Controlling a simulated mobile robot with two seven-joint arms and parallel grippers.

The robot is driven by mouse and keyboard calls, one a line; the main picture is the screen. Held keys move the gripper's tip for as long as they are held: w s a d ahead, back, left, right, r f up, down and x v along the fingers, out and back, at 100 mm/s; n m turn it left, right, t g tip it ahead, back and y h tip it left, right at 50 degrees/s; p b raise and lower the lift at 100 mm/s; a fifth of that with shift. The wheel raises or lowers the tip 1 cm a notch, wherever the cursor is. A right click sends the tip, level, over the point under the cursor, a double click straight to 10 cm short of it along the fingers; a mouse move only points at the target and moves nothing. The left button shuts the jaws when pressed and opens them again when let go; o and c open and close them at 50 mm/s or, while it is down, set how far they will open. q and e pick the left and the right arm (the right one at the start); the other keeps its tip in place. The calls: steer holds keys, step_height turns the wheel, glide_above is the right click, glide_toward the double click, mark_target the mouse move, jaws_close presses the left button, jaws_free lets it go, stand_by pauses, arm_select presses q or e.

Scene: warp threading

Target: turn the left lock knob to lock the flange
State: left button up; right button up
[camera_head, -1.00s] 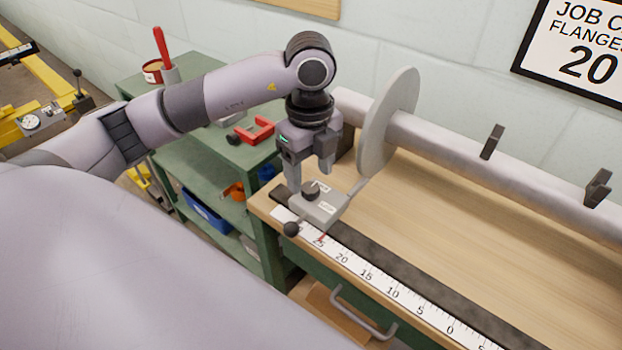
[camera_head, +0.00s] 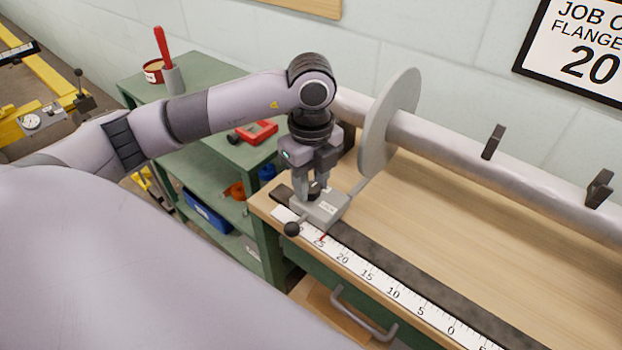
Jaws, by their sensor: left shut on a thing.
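The left lock knob (camera_head: 314,193) is a small black knob on top of a grey block (camera_head: 327,212) at the left end of the bench rail. My left gripper (camera_head: 313,190) points down over the block, with its fingers on either side of the knob, shut on it. The fingers hide part of the knob and its label. The round grey flange (camera_head: 389,122) stands upright on the long horizontal roller (camera_head: 450,142), behind and right of the block. My right gripper is not in view.
A white scale (camera_head: 368,275) runs along the bench front beside the dark rail (camera_head: 430,288). A green cart (camera_head: 200,160) with a red tool (camera_head: 253,133) stands left. The bench top (camera_head: 440,220) is clear.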

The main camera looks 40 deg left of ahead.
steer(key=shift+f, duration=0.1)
arm_select(q)
steer(key=m+b, duration=0.1)
steer(key=m, duration=0.2)
steer(key=shift+m, duration=0.4)
steer(key=m+b, duration=0.1)
steer(key=m, duration=0.1)
steer(key=shift+m, duration=0.4)
steer(key=shift+m+b, duration=0.55)
steer(key=shift+m, duration=0.25)
steer(key=shift+m+b, duration=0.4)
steer(key=shift+m, duration=0.6)
steer(key=m+b, duration=0.1)
steer(key=m, duration=0.1)
steer(key=shift+m, duration=0.3)
steer(key=m+b, duration=0.1)
steer(key=m, duration=0.3)
steer(key=shift+m+b, duration=0.35)
steer(key=shift+m, duration=0.05)
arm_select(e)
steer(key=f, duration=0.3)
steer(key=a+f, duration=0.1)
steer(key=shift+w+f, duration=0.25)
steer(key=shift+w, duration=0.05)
